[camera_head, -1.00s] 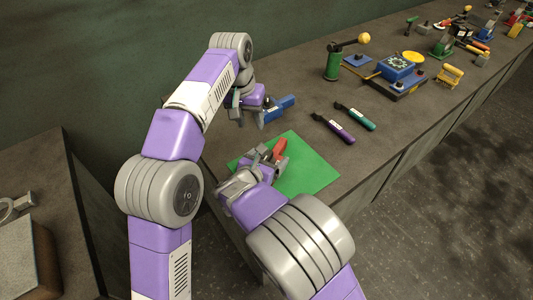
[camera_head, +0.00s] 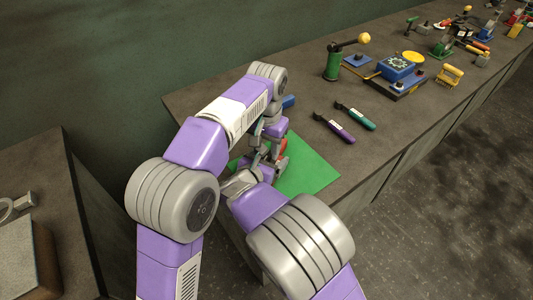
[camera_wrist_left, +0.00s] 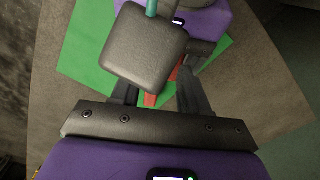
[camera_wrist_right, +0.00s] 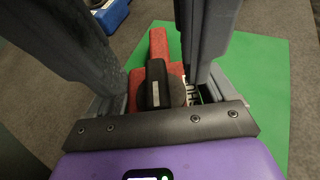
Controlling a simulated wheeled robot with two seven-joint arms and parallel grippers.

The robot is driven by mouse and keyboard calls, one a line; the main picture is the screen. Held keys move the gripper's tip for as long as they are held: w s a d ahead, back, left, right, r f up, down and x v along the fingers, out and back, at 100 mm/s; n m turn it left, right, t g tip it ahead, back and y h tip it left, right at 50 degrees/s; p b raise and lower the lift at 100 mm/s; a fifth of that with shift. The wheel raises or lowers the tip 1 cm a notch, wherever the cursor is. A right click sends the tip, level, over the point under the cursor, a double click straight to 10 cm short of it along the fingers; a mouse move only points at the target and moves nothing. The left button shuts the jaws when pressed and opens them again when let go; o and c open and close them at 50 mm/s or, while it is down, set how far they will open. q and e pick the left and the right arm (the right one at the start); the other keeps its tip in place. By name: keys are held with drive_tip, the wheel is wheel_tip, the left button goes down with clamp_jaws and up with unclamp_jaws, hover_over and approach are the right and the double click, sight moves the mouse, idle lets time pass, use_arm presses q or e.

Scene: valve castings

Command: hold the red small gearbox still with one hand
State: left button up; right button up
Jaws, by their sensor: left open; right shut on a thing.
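The red small gearbox (camera_wrist_right: 159,47) stands on the green mat (camera_wrist_right: 256,80). In the right wrist view a black upright piece with a pale label (camera_wrist_right: 155,87) and a dark round part sit at its front. My right gripper (camera_wrist_right: 160,95) is shut on the gearbox, low at its sides; its grip is partly hidden. My left gripper (camera_head: 268,152) is open above it. Its two grey fingers appear to come down on either side in the right wrist view. In the left wrist view a dark rounded block (camera_wrist_left: 143,48) hides most of the gearbox; only red bits (camera_wrist_left: 150,100) show.
A purple-handled tool (camera_head: 335,127) and a teal-handled tool (camera_head: 355,115) lie right of the mat. A blue object (camera_head: 288,102) is partly behind my left arm. A green post with a yellow-knobbed lever (camera_head: 333,62) and a blue box (camera_head: 397,67) stand farther along the bench.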

sight(266, 157)
use_arm(q)
drive_tip(key=shift+f, duration=1.6)
drive_tip(key=shift+c, duration=0.2)
clamp_jaws()
